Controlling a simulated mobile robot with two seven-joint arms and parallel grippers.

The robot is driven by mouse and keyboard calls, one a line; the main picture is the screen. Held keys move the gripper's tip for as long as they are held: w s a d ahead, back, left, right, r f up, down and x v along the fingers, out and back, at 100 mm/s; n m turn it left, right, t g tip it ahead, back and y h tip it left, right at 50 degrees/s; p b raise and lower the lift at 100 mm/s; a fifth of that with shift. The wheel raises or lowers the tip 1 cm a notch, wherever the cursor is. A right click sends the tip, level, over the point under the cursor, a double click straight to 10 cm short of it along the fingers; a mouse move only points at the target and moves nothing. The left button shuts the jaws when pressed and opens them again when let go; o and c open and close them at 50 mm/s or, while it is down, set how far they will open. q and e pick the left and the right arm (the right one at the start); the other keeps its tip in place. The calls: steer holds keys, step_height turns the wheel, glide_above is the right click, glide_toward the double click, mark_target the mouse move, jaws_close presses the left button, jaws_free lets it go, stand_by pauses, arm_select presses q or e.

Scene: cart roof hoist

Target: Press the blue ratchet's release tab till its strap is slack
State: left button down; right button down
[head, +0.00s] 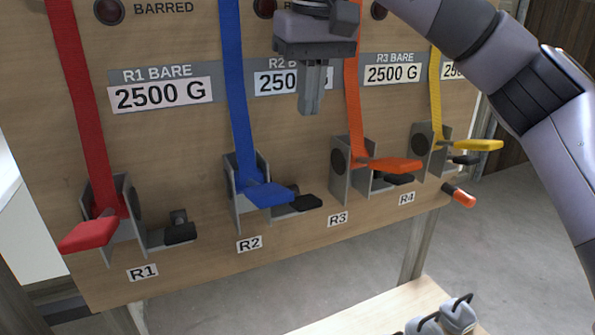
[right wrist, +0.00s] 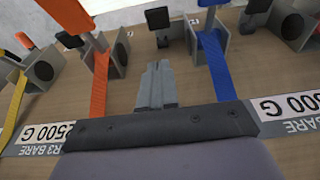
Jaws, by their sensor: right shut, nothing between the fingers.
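The blue ratchet (head: 247,190) is on the wooden panel above label R2, with its blue handle (head: 270,194) sticking out toward me. Its black release tab (head: 306,203) is at the lower right of its bracket; it also shows in the right wrist view (right wrist: 158,18). The blue strap (head: 234,75) runs straight up from the ratchet; its tension cannot be told. My right gripper (head: 309,108) is shut and empty, pointing down, above the tab and apart from it. The shut fingers also show in the right wrist view (right wrist: 157,82). My left gripper is not in view.
The red ratchet (head: 100,225) is to the left. The orange ratchet (head: 365,165) and yellow ratchet (head: 440,145) are to the right, each with its strap. Below the panel, a wooden surface (head: 375,312) bears grey weights (head: 457,315). The panel between R2 and R3 is bare.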

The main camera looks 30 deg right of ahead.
steer(key=b, duration=0.1)
glide_above(304, 198)
step_height(304, 198, down, 12)
steer(key=shift+s+f, duration=0.1)
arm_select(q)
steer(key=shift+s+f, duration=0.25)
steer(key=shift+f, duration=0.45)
arm_select(e)
steer(key=shift+s+f, duration=0.2)
steer(key=shift+f, duration=0.55)
